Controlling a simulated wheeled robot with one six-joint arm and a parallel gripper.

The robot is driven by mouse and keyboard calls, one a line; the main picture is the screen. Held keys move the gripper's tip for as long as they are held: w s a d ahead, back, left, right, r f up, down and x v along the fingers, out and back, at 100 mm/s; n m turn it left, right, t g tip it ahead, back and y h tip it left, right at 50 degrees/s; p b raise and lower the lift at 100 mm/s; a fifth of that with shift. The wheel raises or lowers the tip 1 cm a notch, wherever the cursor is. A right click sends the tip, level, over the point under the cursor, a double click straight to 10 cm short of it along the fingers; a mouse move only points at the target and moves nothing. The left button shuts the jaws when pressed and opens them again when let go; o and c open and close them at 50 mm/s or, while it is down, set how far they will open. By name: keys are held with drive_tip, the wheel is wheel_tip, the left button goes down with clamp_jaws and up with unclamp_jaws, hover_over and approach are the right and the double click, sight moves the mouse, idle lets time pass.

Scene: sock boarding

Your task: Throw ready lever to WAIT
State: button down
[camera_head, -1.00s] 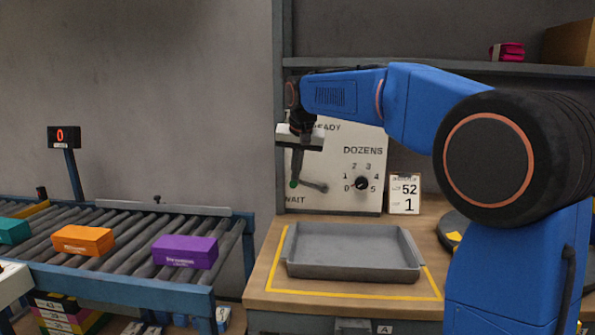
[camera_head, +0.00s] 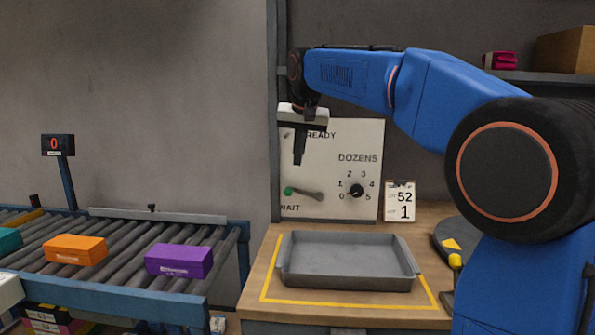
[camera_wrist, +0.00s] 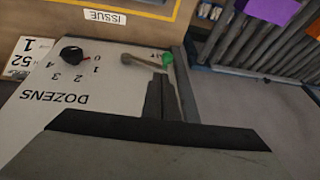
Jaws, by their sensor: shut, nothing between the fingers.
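The ready lever (camera_head: 305,194) is on the white panel (camera_head: 345,145). Its green knob (camera_head: 288,191) points left and sits just above the WAIT label (camera_head: 290,207), well below the READY label (camera_head: 321,135). My gripper (camera_head: 299,160) is shut and empty, pointing down in front of the panel, above the knob and apart from it in the head view. In the wrist view the fingers (camera_wrist: 158,82) reach close to the lever arm (camera_wrist: 140,63) and green knob (camera_wrist: 167,58); I cannot tell the depth gap there.
A DOZENS dial (camera_head: 357,191) is right of the lever, with a number card (camera_head: 400,202) beside the panel. A grey tray (camera_head: 350,283) lies on the bench below. A roller conveyor (camera_head: 120,250) carries an orange box (camera_head: 75,249) and a purple box (camera_head: 180,260) at left.

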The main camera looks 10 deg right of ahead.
drive_tip(key=v, duration=0.3)
drive_tip(key=shift+a+r, duration=0.35)
drive_tip(key=shift+a, duration=0.05)
drive_tip(key=c, duration=2.4)
unclamp_jaws()
drive_tip(key=shift+s+r, duration=0.1)
drive_tip(key=shift+r, duration=0.15)
drive_tip(key=o, duration=0.5)
drive_tip(key=shift+s, duration=0.1)
drive_tip(key=o, duration=0.4)
drive_tip(key=s+f+n+h, duration=0.1)
drive_tip(key=f+n, duration=0.1)
drive_tip(key=s+f+n+h, duration=0.1)
drive_tip(key=f+n, duration=0.1)
drive_tip(key=f, duration=0.1)
drive_tip(key=s+f+n+h, duration=0.1)
drive_tip(key=f+h, duration=0.1)
drive_tip(key=f, duration=0.1)
drive_tip(key=shift+s+d+n, duration=0.2)
drive_tip(key=shift+d+n, duration=0.1)
drive_tip(key=shift+n, duration=0.1)
drive_tip(key=shift+c, duration=0.2)
drive_tip(key=n+t+h, duration=0.3)
drive_tip(key=n+t, duration=0.9)
drive_tip(key=n, duration=1.5)
approach(288, 193)
drive_tip(key=x, duration=0.8)
drive_tip(key=shift+w, duration=0.2)
drive_tip(key=shift+c, duration=0.6)
